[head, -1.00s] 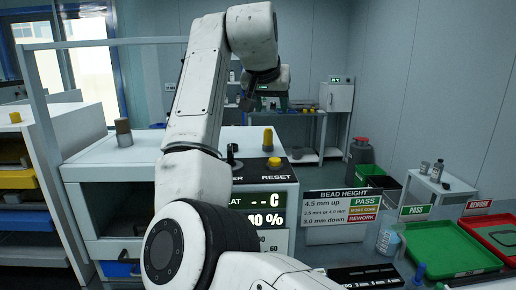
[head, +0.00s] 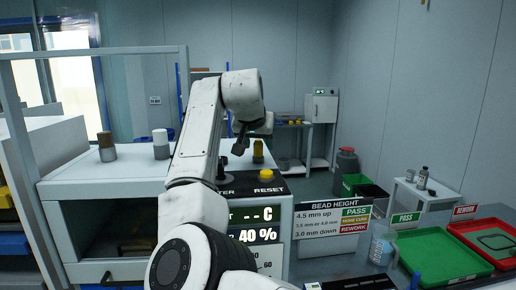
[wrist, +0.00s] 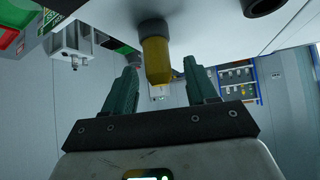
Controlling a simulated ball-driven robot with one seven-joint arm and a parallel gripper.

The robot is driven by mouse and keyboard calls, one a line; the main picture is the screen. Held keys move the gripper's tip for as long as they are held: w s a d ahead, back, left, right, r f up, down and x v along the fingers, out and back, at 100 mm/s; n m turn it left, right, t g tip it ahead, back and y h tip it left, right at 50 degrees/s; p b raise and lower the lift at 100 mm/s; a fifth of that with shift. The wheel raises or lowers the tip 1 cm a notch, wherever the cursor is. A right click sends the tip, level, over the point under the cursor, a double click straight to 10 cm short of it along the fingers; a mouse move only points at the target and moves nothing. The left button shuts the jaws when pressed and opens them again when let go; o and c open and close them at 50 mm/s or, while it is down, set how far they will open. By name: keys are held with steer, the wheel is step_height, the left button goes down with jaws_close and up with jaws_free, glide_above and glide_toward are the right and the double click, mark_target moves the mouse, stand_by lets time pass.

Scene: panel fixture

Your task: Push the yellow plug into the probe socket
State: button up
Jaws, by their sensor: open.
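The yellow plug (head: 258,148) stands upright on the white cabinet top, just right of my gripper (head: 240,141) in the head view. In the wrist view, which is upside down, the yellow plug (wrist: 157,62) projects from a grey round collar (wrist: 154,29) on the white surface. My gripper (wrist: 160,75) is open, with one finger on each side of the plug's yellow end and visible gaps. The collar may be the probe socket; I cannot tell how deep the plug sits in it.
A black knob (head: 221,168) stands left of the plug. A brown-topped cylinder (head: 106,147) and a white cylinder (head: 161,144) stand farther left on the cabinet top (head: 75,180). A bead height sign (head: 332,222) and a green tray (head: 440,258) are at right.

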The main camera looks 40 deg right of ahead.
steer(key=shift+x, duration=1.15)
steer(key=shift+c, duration=0.5)
steer(key=c, duration=1)
steer(key=shift+o, duration=0.2)
steer(key=shift+r, duration=0.1)
steer(key=shift+r, duration=0.55)
steer(key=a+f+b+v, duration=0.1)
steer(key=b+v, duration=0.2)
steer(key=v, duration=1.5)
steer(key=shift+s+a, duration=0.2)
steer(key=shift+s, duration=0.05)
